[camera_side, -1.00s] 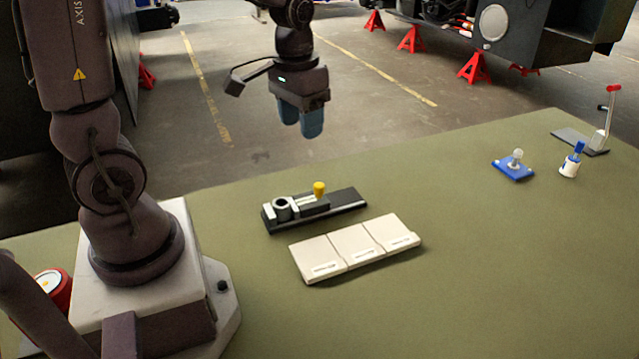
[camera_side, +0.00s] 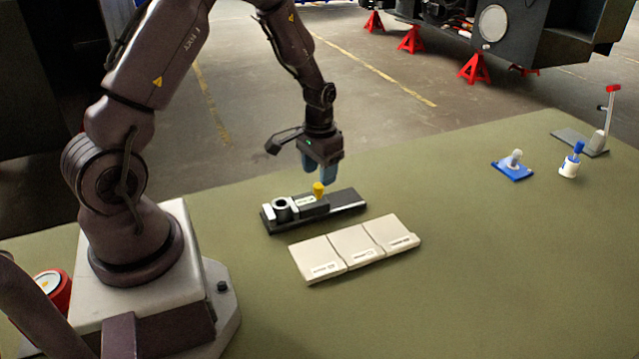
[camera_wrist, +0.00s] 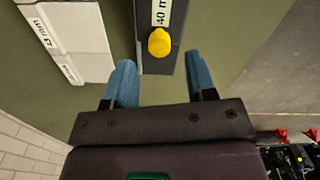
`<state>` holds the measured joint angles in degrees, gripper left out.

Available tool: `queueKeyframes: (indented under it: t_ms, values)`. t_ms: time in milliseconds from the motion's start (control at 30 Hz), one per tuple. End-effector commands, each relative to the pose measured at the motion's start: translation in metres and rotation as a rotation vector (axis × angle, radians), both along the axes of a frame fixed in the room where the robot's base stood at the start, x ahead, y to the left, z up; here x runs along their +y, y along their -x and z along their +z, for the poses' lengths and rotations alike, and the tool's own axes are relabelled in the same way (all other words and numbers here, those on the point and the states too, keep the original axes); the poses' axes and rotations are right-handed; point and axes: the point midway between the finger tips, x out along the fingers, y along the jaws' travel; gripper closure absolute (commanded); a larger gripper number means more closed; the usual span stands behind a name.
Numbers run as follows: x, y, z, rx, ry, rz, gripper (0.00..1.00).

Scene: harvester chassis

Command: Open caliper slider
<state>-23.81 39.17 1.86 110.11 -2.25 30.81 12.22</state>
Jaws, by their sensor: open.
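The caliper slider is a dark block with a yellow knob (camera_side: 318,188) on a long black base (camera_side: 345,200), with a grey ring (camera_side: 281,208) toward its left end. My gripper (camera_side: 322,170) is just above the yellow knob in the side view, its blue fingers pointing down. In the wrist view, my gripper (camera_wrist: 160,75) is open, and the yellow knob (camera_wrist: 159,42) lies between and a little beyond the two fingertips. A label with "40 m" (camera_wrist: 162,12) shows on the slider beyond the knob. The fingers do not appear to touch the knob.
A white three-panel tray (camera_side: 355,250) with labels lies in front of the caliper. A blue plate with a pale knob (camera_side: 513,166), a white and blue bottle (camera_side: 571,160) and a red-topped lever (camera_side: 601,130) stand at the right. The green table between is clear.

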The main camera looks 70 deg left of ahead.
Motion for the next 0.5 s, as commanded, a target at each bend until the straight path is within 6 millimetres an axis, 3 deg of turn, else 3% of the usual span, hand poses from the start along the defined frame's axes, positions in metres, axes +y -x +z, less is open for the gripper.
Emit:
queueKeyframes:
  t_ms: [200, 500]
  values:
    - [0.000, 0.000, -0.031, 0.001, 0.000, 0.000, 0.49]
    - [0.000, 0.000, -0.040, -0.001, 0.000, 0.000, 0.49]
